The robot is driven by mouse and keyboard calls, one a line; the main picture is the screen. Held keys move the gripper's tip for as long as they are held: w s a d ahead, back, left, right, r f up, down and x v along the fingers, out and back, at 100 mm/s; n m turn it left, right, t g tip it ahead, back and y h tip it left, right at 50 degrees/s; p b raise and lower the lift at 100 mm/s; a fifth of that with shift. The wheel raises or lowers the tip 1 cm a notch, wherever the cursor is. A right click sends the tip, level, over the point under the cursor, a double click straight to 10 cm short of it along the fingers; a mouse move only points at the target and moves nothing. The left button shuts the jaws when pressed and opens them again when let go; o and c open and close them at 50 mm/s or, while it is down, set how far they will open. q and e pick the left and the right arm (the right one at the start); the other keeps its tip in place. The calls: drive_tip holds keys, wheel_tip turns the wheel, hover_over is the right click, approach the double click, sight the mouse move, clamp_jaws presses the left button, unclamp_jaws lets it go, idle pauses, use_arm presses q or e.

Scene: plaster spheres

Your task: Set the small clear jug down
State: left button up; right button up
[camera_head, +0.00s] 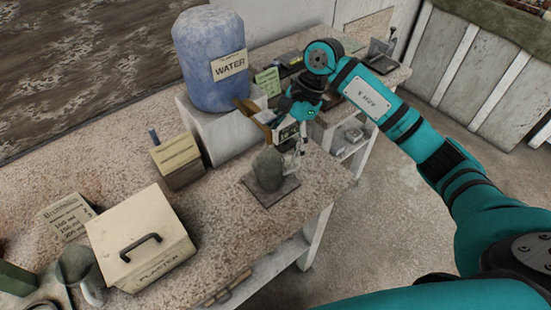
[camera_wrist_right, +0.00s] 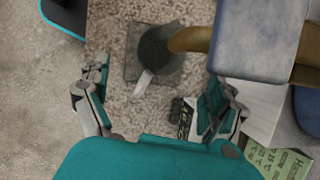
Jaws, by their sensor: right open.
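The small clear jug (camera_head: 268,170) looks grey and stands upright on a square dark plate (camera_head: 284,190) near the table's front edge. In the right wrist view the jug (camera_wrist_right: 163,48) is seen from above, with its pale handle pointing towards my gripper. It is on the plate (camera_wrist_right: 131,68), partly under a brown tap (camera_wrist_right: 192,40). My right gripper (camera_head: 291,136) is just behind and above the jug in the head view. In the wrist view its fingers (camera_wrist_right: 155,88) are wide apart, with nothing held between them. My left gripper is not in view.
A blue water barrel (camera_head: 205,85) stands on a pale block behind the jug. A wooden box (camera_head: 177,161), a plaster bin (camera_head: 135,243) and another grey jug (camera_head: 76,264) stand to the left. Speckled tabletop (camera_head: 225,215) is free left of the plate.

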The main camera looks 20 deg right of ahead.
drive_tip(key=shift+b+v, duration=0.3)
drive_tip(key=shift+v, duration=1.5)
